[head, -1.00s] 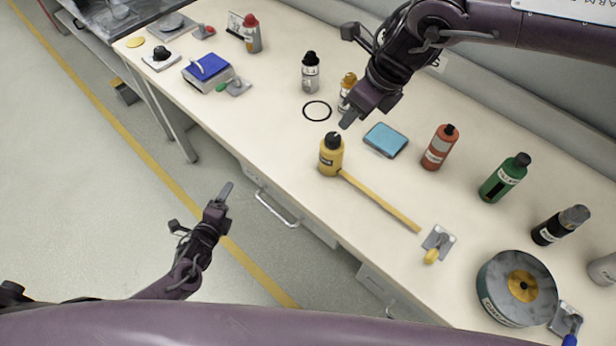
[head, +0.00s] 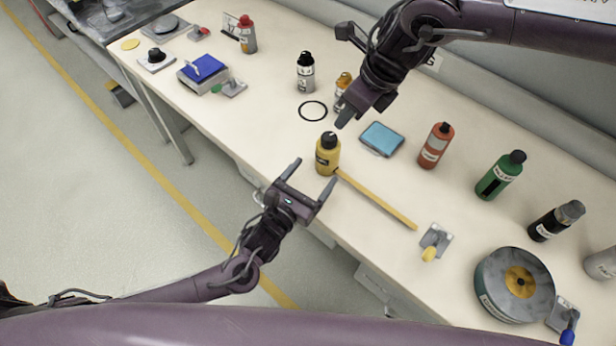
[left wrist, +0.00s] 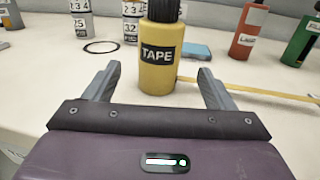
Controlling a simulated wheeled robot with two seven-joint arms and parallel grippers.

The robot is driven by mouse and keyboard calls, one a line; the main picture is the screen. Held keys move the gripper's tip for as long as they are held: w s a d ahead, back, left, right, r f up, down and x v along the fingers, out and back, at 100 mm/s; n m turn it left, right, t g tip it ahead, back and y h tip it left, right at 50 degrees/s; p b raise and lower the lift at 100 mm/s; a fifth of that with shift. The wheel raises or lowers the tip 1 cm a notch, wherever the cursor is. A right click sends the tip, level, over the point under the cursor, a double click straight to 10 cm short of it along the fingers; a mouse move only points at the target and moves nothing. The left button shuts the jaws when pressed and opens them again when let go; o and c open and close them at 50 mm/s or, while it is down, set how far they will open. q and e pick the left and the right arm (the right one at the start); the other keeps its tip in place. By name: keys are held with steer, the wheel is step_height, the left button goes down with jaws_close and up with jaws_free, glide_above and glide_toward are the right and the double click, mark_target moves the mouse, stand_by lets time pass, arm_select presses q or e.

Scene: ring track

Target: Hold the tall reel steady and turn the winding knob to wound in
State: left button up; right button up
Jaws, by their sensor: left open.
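The tall reel is a yellow cylinder (head: 327,160) labelled TAPE, upright on the bench; it also shows in the left wrist view (left wrist: 158,68). Its black winding knob (head: 328,140) sits on top; the left wrist view cuts off the top. A yellow tape strip (head: 378,200) runs from the reel's base to the right along the bench. My left gripper (head: 318,168) is open at the bench's front edge, facing the reel, which shows between its fingers but apart from them. My right gripper (head: 346,112) hangs above the bench, behind and right of the reel; its finger gap is hidden.
A blue pad (head: 382,139), an orange bottle (head: 435,146) and a green bottle (head: 500,176) stand to the right. A grey disc reel (head: 490,290) and a yellow-handled lever (head: 434,242) are near the front right. A black ring (head: 313,111) lies behind the reel.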

mark_target(321, 164)
arm_select(q)
steer(key=x, duration=0.7)
